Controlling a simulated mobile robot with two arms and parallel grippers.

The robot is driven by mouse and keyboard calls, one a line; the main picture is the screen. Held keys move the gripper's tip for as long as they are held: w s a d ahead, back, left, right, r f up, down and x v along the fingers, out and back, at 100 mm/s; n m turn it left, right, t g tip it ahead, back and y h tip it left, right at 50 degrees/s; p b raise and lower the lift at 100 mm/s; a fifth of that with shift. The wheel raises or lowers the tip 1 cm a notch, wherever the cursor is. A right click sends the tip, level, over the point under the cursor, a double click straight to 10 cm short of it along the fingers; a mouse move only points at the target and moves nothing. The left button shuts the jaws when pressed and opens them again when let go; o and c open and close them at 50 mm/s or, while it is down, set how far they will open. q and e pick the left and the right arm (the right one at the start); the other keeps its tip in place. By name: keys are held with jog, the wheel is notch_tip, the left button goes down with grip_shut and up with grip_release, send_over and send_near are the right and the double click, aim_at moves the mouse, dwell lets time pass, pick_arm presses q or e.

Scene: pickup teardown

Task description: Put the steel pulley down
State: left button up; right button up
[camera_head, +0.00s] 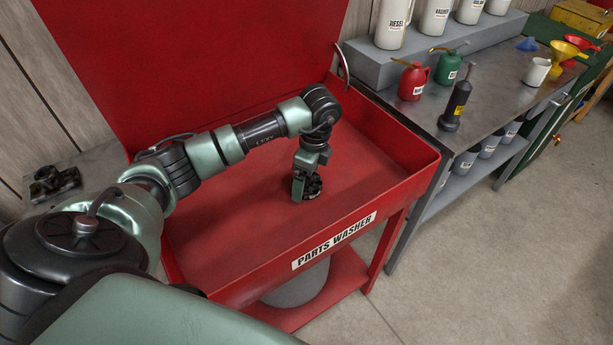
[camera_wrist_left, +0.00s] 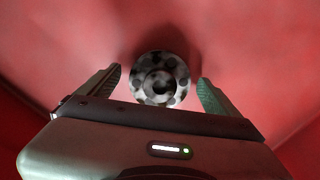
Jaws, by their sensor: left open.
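The steel pulley (camera_wrist_left: 160,78) is a round, dark grey part with holes around a central hub. In the left wrist view it sits on the red floor of the parts washer, between and slightly beyond the fingers of my left gripper (camera_wrist_left: 158,92). The fingers are spread, with a gap on both sides of it. In the head view my left gripper (camera_head: 299,188) points down into the red parts washer basin (camera_head: 235,245), and the pulley (camera_head: 313,187) shows partly behind the fingers. My right gripper is not in view.
The basin has raised red walls and an upright lid (camera_head: 190,50) behind. A metal bench at right holds red (camera_head: 413,82) and green (camera_head: 448,67) oil cans and a dark torch-like tool (camera_head: 455,106). Dark metal parts (camera_head: 54,183) lie at left. The basin floor around the gripper is clear.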

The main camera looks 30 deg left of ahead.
aim_at(312, 178)
pick_arm(q)
notch_tip(312, 178, up, 12)
jog(key=d, duration=0.1)
jog(key=shift+w+d+b, duration=0.15)
jog(key=shift+d+b, duration=0.05)
jog(key=shift+b, duration=0.25)
jog(key=shift+r, duration=0.1)
